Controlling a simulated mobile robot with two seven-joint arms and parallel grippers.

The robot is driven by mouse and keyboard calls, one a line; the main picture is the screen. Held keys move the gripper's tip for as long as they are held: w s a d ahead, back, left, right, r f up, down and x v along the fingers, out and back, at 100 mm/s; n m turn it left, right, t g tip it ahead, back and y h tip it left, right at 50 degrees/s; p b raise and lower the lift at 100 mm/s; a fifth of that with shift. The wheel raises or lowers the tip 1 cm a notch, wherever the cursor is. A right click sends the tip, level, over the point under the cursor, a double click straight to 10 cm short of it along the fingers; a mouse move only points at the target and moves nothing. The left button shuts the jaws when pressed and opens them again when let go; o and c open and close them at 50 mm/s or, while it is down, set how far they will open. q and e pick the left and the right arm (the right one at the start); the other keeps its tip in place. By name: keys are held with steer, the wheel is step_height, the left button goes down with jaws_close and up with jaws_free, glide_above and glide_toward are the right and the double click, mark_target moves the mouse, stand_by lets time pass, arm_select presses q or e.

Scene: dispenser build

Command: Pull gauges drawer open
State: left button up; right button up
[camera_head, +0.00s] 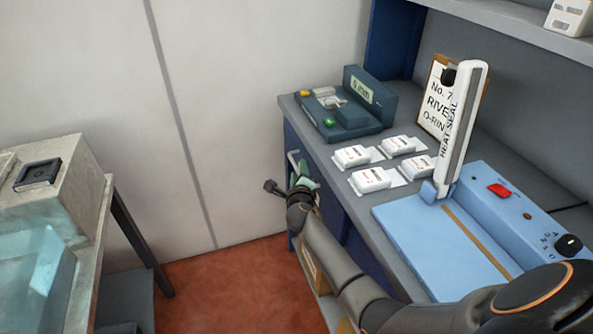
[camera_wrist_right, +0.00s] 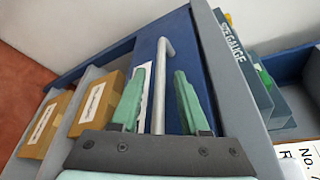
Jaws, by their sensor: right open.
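The gauges drawer's blue front (camera_wrist_right: 185,50) shows in the right wrist view, with a pale upright bar handle (camera_wrist_right: 161,70). In the head view the handle (camera_head: 293,160) stands just below the counter's far left corner. The drawer looks flush with the cabinet. My right gripper (camera_wrist_right: 158,88) is open, with green fingers on either side of the handle and a gap to each. In the head view the right gripper (camera_head: 300,172) is at the cabinet face, partly hidden by its own wrist. A white label is partly covered by one finger. My left gripper is not in view.
The grey counter (camera_head: 331,168) holds a size gauge (camera_head: 352,110), several white packets (camera_head: 371,180) and a blue heat sealer (camera_head: 430,240). Cardboard boxes (camera_wrist_right: 96,105) sit on shelves beside the drawer. A bench (camera_head: 85,185) stands at left, with open red floor (camera_head: 230,285) between.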

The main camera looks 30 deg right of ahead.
steer(key=shift+s, duration=0.1)
jaws_close()
stand_by(1.3)
